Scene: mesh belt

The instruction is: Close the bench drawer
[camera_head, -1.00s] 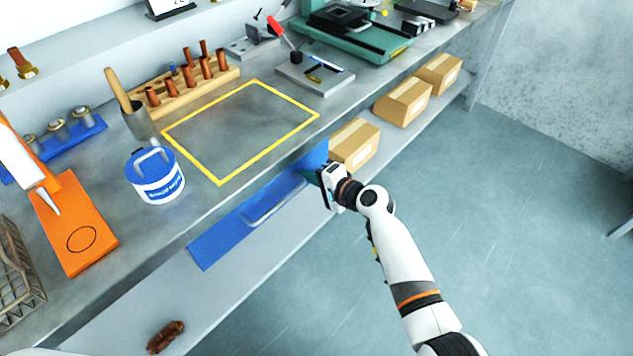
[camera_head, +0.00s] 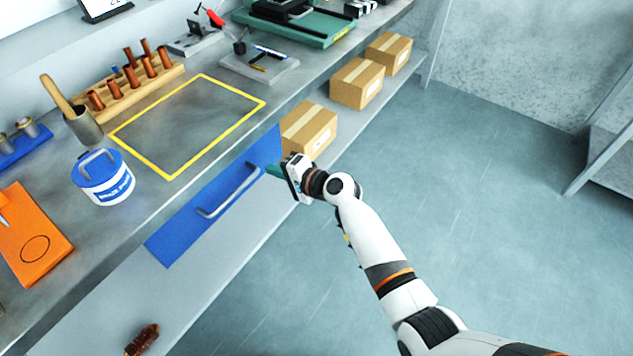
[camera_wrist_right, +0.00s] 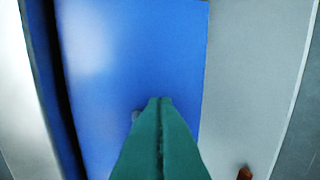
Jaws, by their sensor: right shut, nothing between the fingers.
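The bench drawer (camera_head: 190,228) has a blue front with a grey bar handle (camera_head: 228,192) and sits under the bench's front edge. The front looks close to the bench edge; a dark gap runs along one side of it in the right wrist view (camera_wrist_right: 120,50). My right gripper (camera_head: 272,171) is shut and empty, its green fingers pointing at the right part of the blue front, just right of the handle. In the right wrist view the fingers (camera_wrist_right: 160,105) hide most of the handle. I cannot tell whether the fingertips touch the front. My left gripper is not in view.
Cardboard boxes (camera_head: 308,130) stand on the lower shelf right of the drawer. A brown brush-like object (camera_head: 142,340) lies on that shelf at the bottom left. On the bench top stand a blue-and-white tub (camera_head: 104,180) and a rack of copper pieces (camera_head: 125,85).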

